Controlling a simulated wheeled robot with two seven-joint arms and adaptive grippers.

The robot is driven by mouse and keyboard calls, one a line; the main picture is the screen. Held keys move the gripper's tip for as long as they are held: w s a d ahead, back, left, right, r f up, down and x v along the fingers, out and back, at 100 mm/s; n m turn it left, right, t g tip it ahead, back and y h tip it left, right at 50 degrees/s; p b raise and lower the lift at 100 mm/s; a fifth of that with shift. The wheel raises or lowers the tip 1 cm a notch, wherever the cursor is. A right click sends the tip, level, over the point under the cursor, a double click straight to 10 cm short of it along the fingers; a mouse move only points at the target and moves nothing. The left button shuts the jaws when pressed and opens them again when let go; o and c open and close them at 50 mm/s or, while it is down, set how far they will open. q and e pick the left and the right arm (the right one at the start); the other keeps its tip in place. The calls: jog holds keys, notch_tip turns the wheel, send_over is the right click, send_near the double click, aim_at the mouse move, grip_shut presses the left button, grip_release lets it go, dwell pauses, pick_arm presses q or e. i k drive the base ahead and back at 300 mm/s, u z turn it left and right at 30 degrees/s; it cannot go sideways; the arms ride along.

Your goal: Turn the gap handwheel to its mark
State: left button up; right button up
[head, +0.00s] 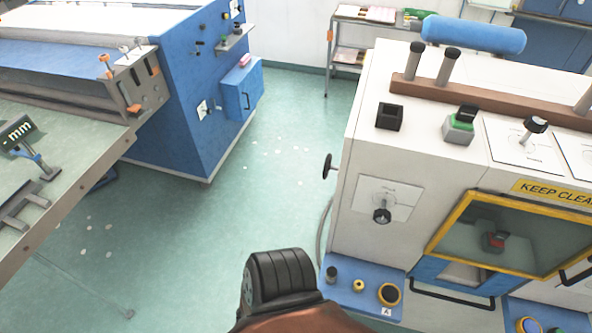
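No label names the gap handwheel, so I cannot tell which control it is. A white machine on the right carries several candidates. A black knob (381,215) sits on a white plate (398,193) on its front; the plate's print is too small to read. A dark round handwheel (328,167) sticks out from its left side. Another black knob (535,125) stands on a dial plate (507,150) on its sloped top. No mark is legible on any of them. Neither gripper is visible.
A window in a yellow frame (466,203) sits under a KEEP CLEAR sign (550,191). A blue ledge (350,285) with buttons juts out below. A blue machine (185,100) and a grey table (70,160) stand left. Green floor (255,190) between is clear except for small pale scraps.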

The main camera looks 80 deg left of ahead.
aim_at(327, 165)
jog(key=k, duration=1.35)
jog(key=u, duration=1.5)
jog(key=i, duration=0.9)
jog(key=z, duration=0.05)
